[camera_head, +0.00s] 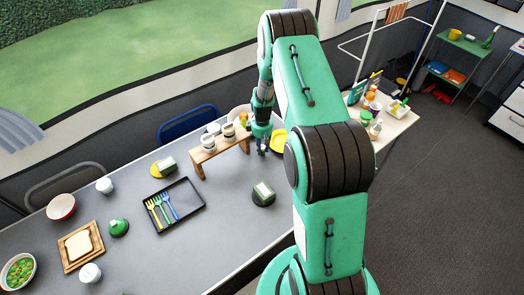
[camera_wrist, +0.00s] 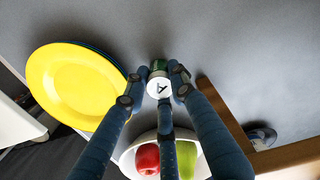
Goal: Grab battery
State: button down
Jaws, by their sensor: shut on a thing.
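In the wrist view the battery (camera_wrist: 158,88) is a small upright cylinder with a white round end bearing a dark mark, and a green part beyond it. My gripper (camera_wrist: 157,80) is shut on it, with the blue-grey fingers around its sides. It is over the grey table; I cannot tell whether it still touches the surface. In the head view my gripper (camera_head: 262,150) is at the table's far right part, beside the wooden stand. The battery is too small to make out there.
A yellow plate (camera_wrist: 72,85) lies left of my fingers, and a bowl (camera_wrist: 126,160) with red and green fruit is close below. A wooden stand (camera_head: 220,150) is at the side. A black tray (camera_head: 187,211) with forks and a dark green-and-white box (camera_head: 263,194) are on the table.

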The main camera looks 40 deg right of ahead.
aim_at(262, 147)
jog(key=shift+r, duration=0.1)
notch_tip(262, 147, up, 10)
jog(key=shift+f+p, duration=0.1)
jog(key=shift+p, duration=0.5)
jog(key=shift+s, duration=0.1)
dwell(0.5)
